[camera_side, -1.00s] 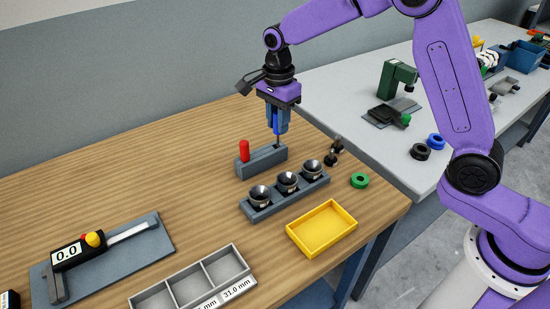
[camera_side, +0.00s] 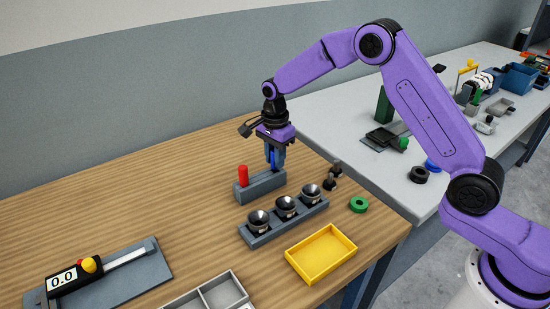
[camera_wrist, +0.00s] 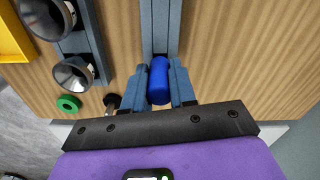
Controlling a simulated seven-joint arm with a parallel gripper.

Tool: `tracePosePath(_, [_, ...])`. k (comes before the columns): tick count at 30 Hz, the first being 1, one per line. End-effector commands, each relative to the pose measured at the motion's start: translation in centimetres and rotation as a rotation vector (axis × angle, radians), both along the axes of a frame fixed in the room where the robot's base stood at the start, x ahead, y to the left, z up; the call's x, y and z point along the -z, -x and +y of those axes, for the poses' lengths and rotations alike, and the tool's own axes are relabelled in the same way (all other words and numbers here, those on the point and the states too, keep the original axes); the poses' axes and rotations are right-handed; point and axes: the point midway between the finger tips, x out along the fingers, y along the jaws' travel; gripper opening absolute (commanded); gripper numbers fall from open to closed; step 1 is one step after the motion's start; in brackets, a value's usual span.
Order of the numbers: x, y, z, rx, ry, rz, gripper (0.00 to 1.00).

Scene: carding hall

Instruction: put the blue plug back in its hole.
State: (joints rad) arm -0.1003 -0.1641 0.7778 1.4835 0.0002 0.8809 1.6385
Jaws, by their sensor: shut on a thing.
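The blue plug (camera_side: 271,157) is upright between my gripper's fingers, at the right end of a grey block (camera_side: 262,189). My gripper (camera_side: 275,165) is shut on its handle. In the wrist view the blue plug (camera_wrist: 159,80) sits between the two grey-blue fingers of my gripper (camera_wrist: 158,70), in line with the grey block (camera_wrist: 160,28). No thin shank shows below the handle now. The hole is hidden by the fingers, so I cannot tell how deep the plug is. A red plug (camera_side: 243,175) stands upright at the block's left end.
A rack (camera_side: 284,222) with several dark cups stands in front of the block. A yellow tray (camera_side: 321,254), a green ring (camera_side: 358,204) and a small black part (camera_side: 332,176) are nearby. A caliper stand (camera_side: 100,270) is at front left. The table left of the block is clear.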

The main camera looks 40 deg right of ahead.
Motion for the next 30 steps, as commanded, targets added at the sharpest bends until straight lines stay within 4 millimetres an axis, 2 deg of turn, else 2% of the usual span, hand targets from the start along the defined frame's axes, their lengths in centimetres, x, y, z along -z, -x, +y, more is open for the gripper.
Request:
tracePosePath(18, [1.13,0.02,0.01,0.000,0.000,0.000,0.00])
tracePosePath(19, [1.10,0.01,0.01,0.000,0.000,0.000,0.35])
tracePosePath(21, [1.08,0.01,0.01,0.000,0.000,-0.001,0.51])
tracePosePath(30, [0.95,-0.01,0.00,0.000,0.000,-0.001,0.51])
